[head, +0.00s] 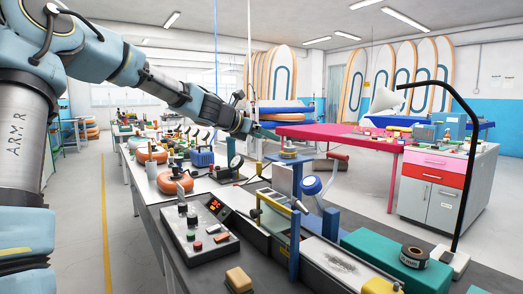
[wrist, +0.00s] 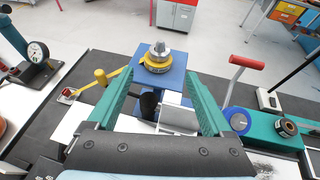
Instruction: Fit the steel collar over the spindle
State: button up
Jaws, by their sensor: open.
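A blue stand (wrist: 172,80) carries a round yellow-and-steel fitting (wrist: 147,67) with a short upright steel spindle (wrist: 160,48) at its centre. A steel ring (wrist: 158,57) appears to surround the spindle's foot; I cannot tell whether it is a separate collar or part of the fitting. In the head view the stand (head: 294,187) rises from the bench with the disc-like fitting (head: 288,154) on top. My gripper (wrist: 159,76) is open and empty, its two green fingers spread on either side of the stand in the wrist view. It also shows in the head view (head: 254,129), left of and above the fitting.
A dark ring-shaped roll (head: 415,255) lies on a teal block (head: 385,262) at right. A blue round-headed device (head: 312,186) stands close right of the stand. A black lamp arm (head: 472,165) rises at far right. A control box (head: 195,235) sits at front left.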

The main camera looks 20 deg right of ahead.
jog(key=shift+a, duration=0.2)
jog(key=s+a+f+m+g+y, duration=0.1)
jog(key=s+a+f+m+y, duration=0.25)
jog(key=a+f+m, duration=0.35)
jog(key=s+a+f+m+y, duration=0.3)
jog(key=s+a+f+m, duration=0.1)
jog(key=a+f, duration=0.4)
jog(key=s+a+f+m+y, duration=0.2)
jog(key=s+a+m, duration=0.2)
jog(key=a, duration=0.4)
jog(key=s+a+f+m+g+y, duration=0.1)
jog(key=s+a+f+m, duration=0.2)
jog(key=s+a, duration=0.3)
jog(key=s+a+f+m+g+y, duration=0.1)
jog(key=s+a+m, duration=0.4)
jog(key=a, duration=0.6)
notch_tip(320, 180, down, 2)
jog(key=shift+s+a+f+m+y, duration=0.2)
jog(key=shift+s+m+y, duration=0.15)
jog(key=shift+y, duration=0.5)
jog(key=shift+r, duration=0.1)
notch_tip(320, 180, up, 2)
jog(key=shift+r+p, duration=0.1)
jog(key=shift+p, duration=1.05)
